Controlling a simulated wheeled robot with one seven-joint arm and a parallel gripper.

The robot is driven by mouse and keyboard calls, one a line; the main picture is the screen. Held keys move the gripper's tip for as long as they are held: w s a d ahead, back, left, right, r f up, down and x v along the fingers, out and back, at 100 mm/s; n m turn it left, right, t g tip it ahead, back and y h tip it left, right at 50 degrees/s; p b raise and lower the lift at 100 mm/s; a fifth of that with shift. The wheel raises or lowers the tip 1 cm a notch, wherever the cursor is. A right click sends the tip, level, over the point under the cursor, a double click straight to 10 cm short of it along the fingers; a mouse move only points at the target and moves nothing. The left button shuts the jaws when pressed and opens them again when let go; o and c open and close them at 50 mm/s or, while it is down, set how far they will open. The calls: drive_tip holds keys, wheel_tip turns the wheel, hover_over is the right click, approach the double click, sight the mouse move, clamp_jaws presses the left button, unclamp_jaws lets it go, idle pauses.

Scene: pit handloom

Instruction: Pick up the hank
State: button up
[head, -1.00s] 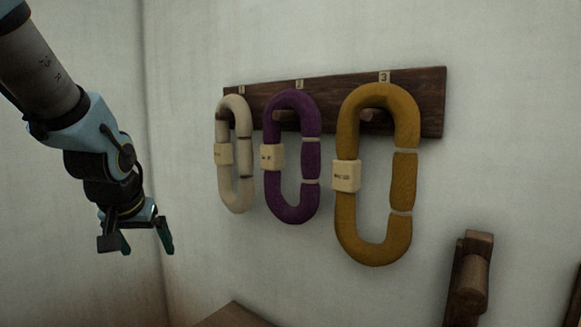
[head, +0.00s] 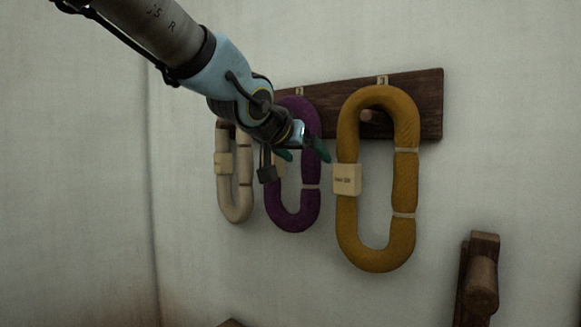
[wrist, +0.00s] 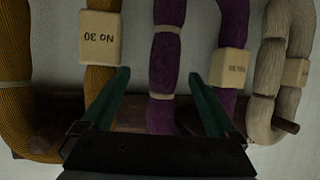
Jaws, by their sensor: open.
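Three hanks hang on the wall: a cream one (head: 237,200), a purple one (head: 300,218) and a mustard one (head: 377,258), each with a pale tag. My gripper (head: 304,153) is open and empty in front of the purple hank, hiding part of its middle and its peg. In the wrist view, one strand of the purple hank (wrist: 164,75) appears between my open fingers (wrist: 157,76). I cannot tell whether it is within their reach. The mustard hank (wrist: 98,75) is left there and the cream hank (wrist: 265,85) right.
A dark wooden rail (head: 432,105) with pegs carries the hanks; the gaps between hanks are narrow. A wooden post with a round peg (head: 481,280) stands at the lower right. The wall at the left (head: 70,200) is bare.

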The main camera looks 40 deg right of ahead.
sight(307, 157)
drive_tip(key=shift+w+r+x, duration=0.1)
drive_tip(key=shift+w+x, duration=0.05)
drive_tip(key=shift+x, duration=0.8)
drive_tip(key=shift+w+r+x, duration=0.1)
drive_tip(key=shift+x, duration=0.9)
drive_tip(key=shift+w+r+x, duration=0.15)
drive_tip(key=shift+x, duration=0.8)
drive_tip(key=shift+a, duration=0.1)
drive_tip(key=shift+c, duration=0.4)
clamp_jaws()
